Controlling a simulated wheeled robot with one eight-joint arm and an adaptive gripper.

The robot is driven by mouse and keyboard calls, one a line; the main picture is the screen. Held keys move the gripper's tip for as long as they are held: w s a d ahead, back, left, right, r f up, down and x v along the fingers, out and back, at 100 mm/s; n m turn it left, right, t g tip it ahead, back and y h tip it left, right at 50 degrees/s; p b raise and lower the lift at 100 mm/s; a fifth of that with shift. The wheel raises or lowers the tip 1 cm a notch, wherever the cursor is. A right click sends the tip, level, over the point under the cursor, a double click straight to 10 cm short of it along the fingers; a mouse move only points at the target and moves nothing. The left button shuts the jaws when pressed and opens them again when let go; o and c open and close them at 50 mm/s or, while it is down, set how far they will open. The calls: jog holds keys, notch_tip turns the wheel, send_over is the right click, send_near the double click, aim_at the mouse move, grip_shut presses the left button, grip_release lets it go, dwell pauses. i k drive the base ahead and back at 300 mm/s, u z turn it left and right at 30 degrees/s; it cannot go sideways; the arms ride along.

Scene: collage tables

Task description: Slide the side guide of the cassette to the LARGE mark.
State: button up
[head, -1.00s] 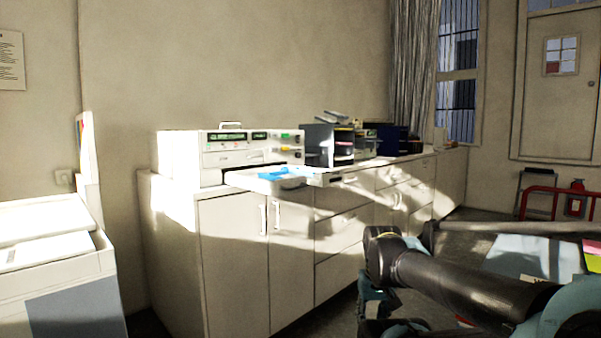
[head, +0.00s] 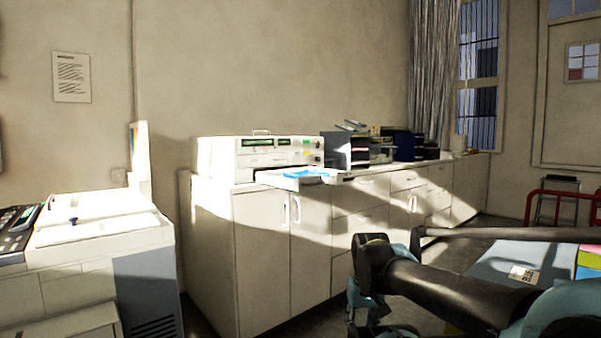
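The cassette (head: 327,179) is a light tray pulled out from the front of a white machine (head: 225,158) on the counter. Something blue (head: 300,174) lies in or on the cassette. The side guide and the LARGE mark are too small to make out from here. My gripper (head: 362,322) hangs low at the bottom of the head view, in front of the cabinets and well apart from the cassette. It is small and partly dark, so its fingers do not show clearly.
A row of cabinets (head: 262,250) carries the machine, with dark organizers (head: 345,150) to its right. A copier (head: 100,235) stands at the left. A table with a blue-grey top (head: 500,262) is at the right. Floor shows between the cabinets and that table.

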aim_at(314, 172)
jog(key=u, duration=0.05)
jog(key=i, duration=1)
